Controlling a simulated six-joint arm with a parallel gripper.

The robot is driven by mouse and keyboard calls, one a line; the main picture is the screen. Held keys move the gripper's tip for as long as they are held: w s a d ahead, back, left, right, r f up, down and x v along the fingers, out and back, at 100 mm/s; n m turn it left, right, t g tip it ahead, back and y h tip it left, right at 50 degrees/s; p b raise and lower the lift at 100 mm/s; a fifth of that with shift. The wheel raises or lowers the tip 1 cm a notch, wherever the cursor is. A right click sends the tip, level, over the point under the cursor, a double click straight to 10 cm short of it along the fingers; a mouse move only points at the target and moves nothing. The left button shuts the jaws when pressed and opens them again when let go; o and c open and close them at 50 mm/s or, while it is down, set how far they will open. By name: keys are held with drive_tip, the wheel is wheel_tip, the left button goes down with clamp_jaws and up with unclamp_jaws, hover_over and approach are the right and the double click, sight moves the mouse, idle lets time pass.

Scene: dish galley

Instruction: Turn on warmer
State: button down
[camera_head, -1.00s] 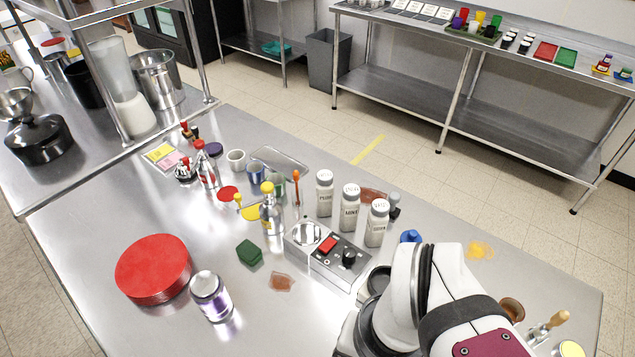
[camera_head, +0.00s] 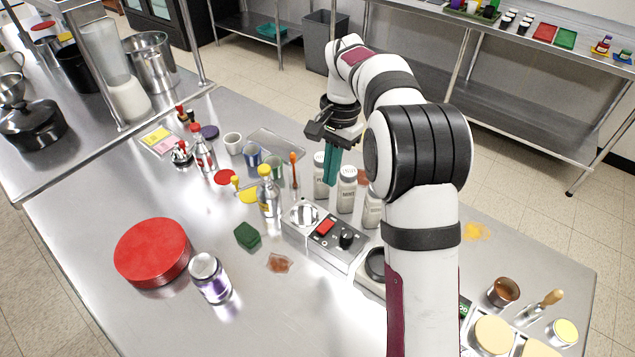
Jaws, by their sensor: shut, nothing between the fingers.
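The warmer (camera_head: 318,250) is a low metal box on the steel counter, in the middle of the head view. Its top carries a round silver plate (camera_head: 304,213), a red rocker switch (camera_head: 325,227) and a black knob (camera_head: 347,238). I cannot tell the switch's position. My gripper (camera_head: 331,182) points down with teal fingers close together, shut and empty. In the picture it hangs above and behind the red switch, in front of the white shaker bottles (camera_head: 347,190). It appears apart from the warmer; its exact height is unclear.
Several bottles, cups and a spray-type bottle (camera_head: 268,195) crowd the area left of and behind the warmer. A red round container (camera_head: 152,252), a purple-labelled jar (camera_head: 210,278) and a green sponge (camera_head: 247,236) lie left. My arm hides part of the right side.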

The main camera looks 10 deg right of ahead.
sight(322, 229)
drive_tip(key=shift+w+f, duration=0.1)
drive_tip(key=shift+w, duration=0.05)
drive_tip(key=f, duration=0.4)
drive_tip(key=s+a+f, duration=0.1)
drive_tip(key=f, duration=0.8)
drive_tip(key=shift+s+a+f, duration=0.15)
drive_tip(key=shift+s+f, duration=0.05)
drive_tip(key=shift+f, duration=0.2)
drive_tip(key=shift+s+a+f, duration=0.1)
drive_tip(key=shift+f, duration=0.15)
drive_tip(key=shift+w+d+r, duration=0.15)
drive_tip(key=shift+w+d, duration=0.45)
